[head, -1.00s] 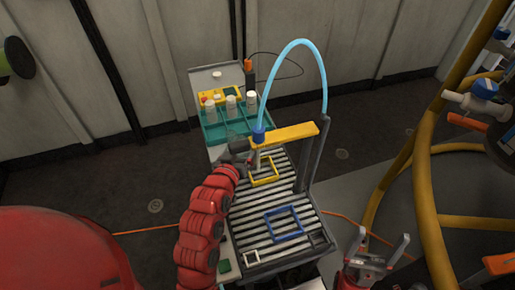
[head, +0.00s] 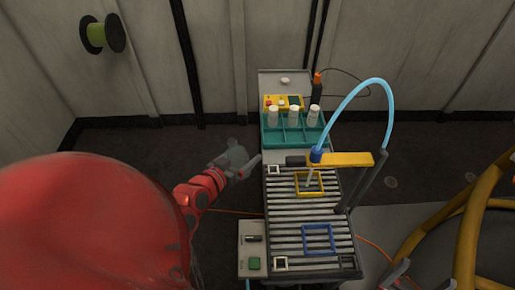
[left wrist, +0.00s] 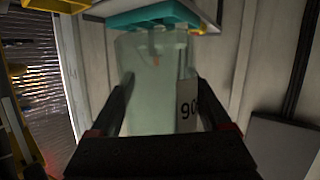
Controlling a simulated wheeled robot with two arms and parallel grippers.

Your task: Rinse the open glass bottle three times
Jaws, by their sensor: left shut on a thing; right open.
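My left gripper (head: 243,160) is shut on the pale, see-through glass bottle (left wrist: 158,85), left of the bench and clear of the slatted grate (head: 285,215). In the left wrist view the bottle stands between the two dark fingers, with a white label reading "90" in part; its mouth cannot be made out. The rinse spout with a blue fitting (head: 316,155) hangs from a yellow arm (head: 350,159) over the yellow square frame (head: 298,183), fed by a light-blue hose (head: 352,92). My right gripper (head: 398,275) is open, partly in view at the bottom edge.
A teal rack (head: 291,144) with white-capped bottles (head: 294,116) stands behind the grate. A blue square frame (head: 318,226) lies on the grate's near part. A control box with a green button (head: 253,263) is at the near left. Yellow pipes (head: 470,235) stand at the right.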

